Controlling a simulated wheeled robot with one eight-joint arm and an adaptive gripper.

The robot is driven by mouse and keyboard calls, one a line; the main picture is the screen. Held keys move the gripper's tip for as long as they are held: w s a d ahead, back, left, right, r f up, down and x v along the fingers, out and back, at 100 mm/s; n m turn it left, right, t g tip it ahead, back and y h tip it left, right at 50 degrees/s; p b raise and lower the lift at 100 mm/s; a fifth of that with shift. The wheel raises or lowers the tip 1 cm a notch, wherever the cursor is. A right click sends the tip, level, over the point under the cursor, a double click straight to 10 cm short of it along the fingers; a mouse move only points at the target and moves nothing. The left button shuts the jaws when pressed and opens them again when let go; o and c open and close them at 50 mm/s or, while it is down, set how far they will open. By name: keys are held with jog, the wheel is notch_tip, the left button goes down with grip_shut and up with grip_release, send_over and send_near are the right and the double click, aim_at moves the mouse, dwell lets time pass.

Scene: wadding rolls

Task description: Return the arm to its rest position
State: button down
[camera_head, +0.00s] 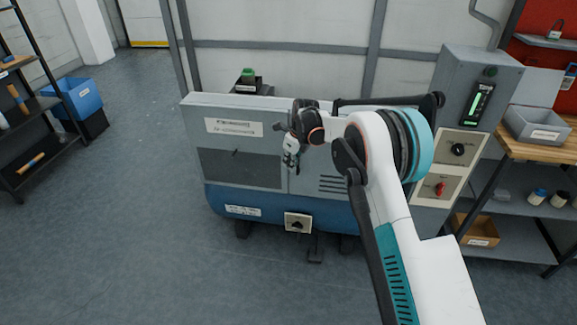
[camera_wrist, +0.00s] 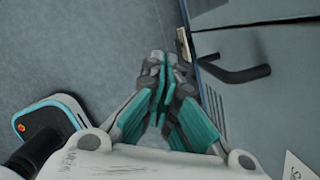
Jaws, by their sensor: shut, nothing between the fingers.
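My arm reaches forward from the lower right in the head view and bends over at a joint with a teal band. My gripper (camera_head: 290,158) hangs in front of the grey and blue machine (camera_head: 222,208), near the middle of its front. In the wrist view my gripper (camera_wrist: 163,78) is shut, its teal-padded fingers together with nothing between them. The machine's grey front (camera_wrist: 262,100) lies to the right of the fingers in that view. A black handle (camera_wrist: 235,74) sticks out from it close to the fingers.
A grey control box (camera_head: 470,95) with a green display stands at the machine's right. A wooden-topped workbench (camera_head: 543,150) holds a grey bin (camera_head: 540,125) farther right. A black shelf (camera_head: 35,105) and a blue bin (camera_head: 82,97) stand left. Floor (camera_head: 110,215) at left is clear.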

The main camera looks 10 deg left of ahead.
jog(key=s+d+r+n+t+p, duration=0.1)
jog(key=s+d+r+n, duration=0.3)
jog(key=r, duration=0.7)
jog(key=s+d+r+n+t+p, duration=0.15)
jog(key=s+d+r, duration=0.3)
jog(key=r, duration=0.65)
jog(key=s+d+r+n, duration=0.6)
jog(key=s+d+r, duration=0.2)
jog(key=s+d, duration=0.15)
jog(key=s+d+r+n+t+h, duration=0.1)
jog(key=s+d+n, duration=0.2)
jog(key=s, duration=0.5)
jog(key=s+d+r+n+t, duration=0.1)
jog(key=s+d+n, duration=0.25)
jog(key=s, duration=0.45)
jog(key=s+d+f+n, duration=0.2)
jog(key=s+n, duration=0.1)
jog(key=s, duration=0.3)
jog(key=s+d+f+n+t+h, duration=0.1)
jog(key=s+d+f+n, duration=0.2)
jog(key=s, duration=0.4)
jog(key=shift+f+b, duration=0.3)
jog(key=shift+b, duration=0.1)
